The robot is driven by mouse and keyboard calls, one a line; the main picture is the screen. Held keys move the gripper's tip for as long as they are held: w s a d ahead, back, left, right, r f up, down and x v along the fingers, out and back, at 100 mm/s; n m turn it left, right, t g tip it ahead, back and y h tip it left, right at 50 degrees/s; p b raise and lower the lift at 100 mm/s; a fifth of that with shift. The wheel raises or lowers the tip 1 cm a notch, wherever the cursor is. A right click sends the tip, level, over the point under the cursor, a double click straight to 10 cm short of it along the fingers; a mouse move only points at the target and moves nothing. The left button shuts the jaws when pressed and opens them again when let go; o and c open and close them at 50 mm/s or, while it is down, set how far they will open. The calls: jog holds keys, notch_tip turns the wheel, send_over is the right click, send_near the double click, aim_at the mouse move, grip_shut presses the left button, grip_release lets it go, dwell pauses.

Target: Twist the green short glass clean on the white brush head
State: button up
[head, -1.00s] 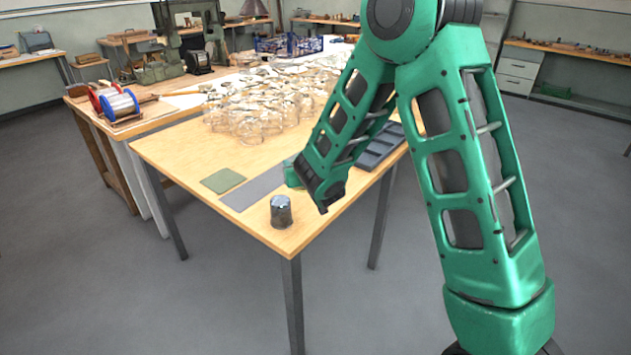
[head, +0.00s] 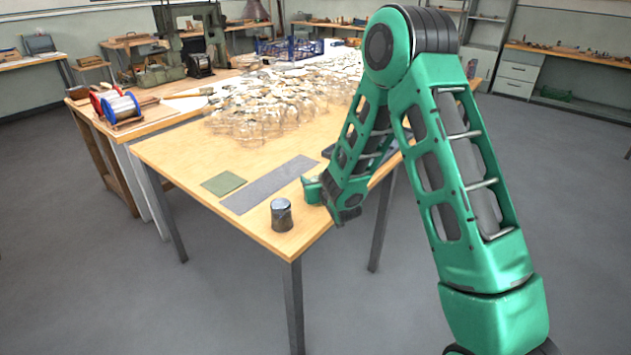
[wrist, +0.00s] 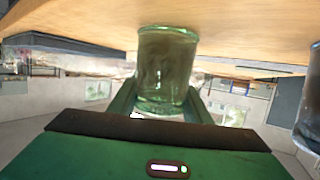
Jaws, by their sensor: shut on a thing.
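The green short glass (wrist: 165,60) is in the wrist view, a clear greenish tumbler between the two green fingers. My gripper (wrist: 160,95) is shut on it. The wrist picture shows the table along its top, and the glass overlaps the table there; I cannot tell if they touch. I cannot make out the white brush head in either view.
Several clear glasses (head: 262,115) crowd the table's back. A dark tray is partly behind my arm.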

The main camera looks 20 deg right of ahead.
jog(key=shift+f, duration=0.15)
jog(key=o, duration=1.2)
